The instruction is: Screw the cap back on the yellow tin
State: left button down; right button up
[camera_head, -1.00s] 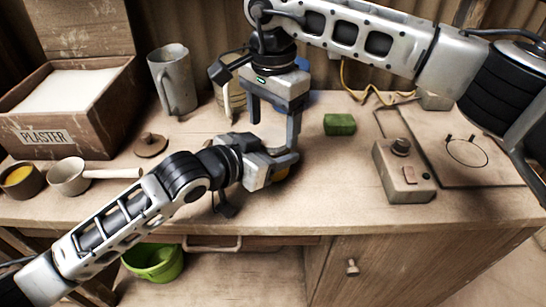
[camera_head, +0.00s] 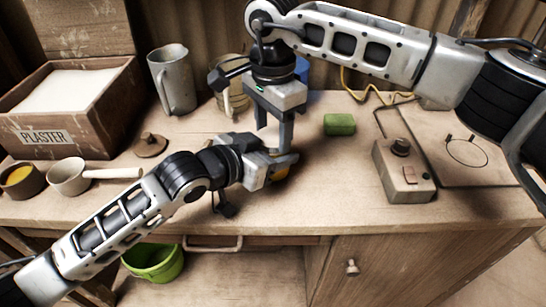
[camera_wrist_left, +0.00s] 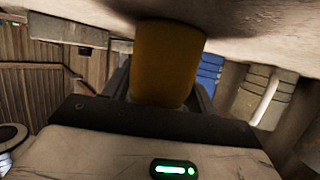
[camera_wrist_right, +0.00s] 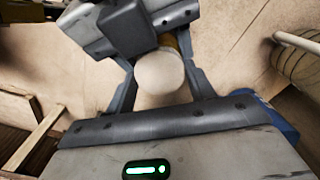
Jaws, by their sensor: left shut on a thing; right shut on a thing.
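The yellow tin (camera_wrist_left: 165,65) is between the fingers of my left gripper (camera_wrist_left: 160,88), which is shut on it. In the head view only a small part of the tin (camera_head: 281,173) shows beside the left gripper (camera_head: 280,168), low over the front of the bench. My right gripper (camera_head: 275,140) points down from above the tin. In the right wrist view a pale round cap (camera_wrist_right: 160,74) sits between the right gripper's fingers (camera_wrist_right: 161,85), and the gripper is shut on it. The cap lies over the tin's end; whether its thread is engaged cannot be seen.
A green block (camera_head: 340,124) and a grey switch box (camera_head: 404,172) are right of my grippers. A grey pitcher (camera_head: 173,80), plaster box (camera_head: 100,112), round wooden lid (camera_head: 150,146) and ladle (camera_head: 68,176) are left. The front bench strip right of centre is clear.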

jog(key=m, duration=0.8)
jog(key=o, duration=1.1)
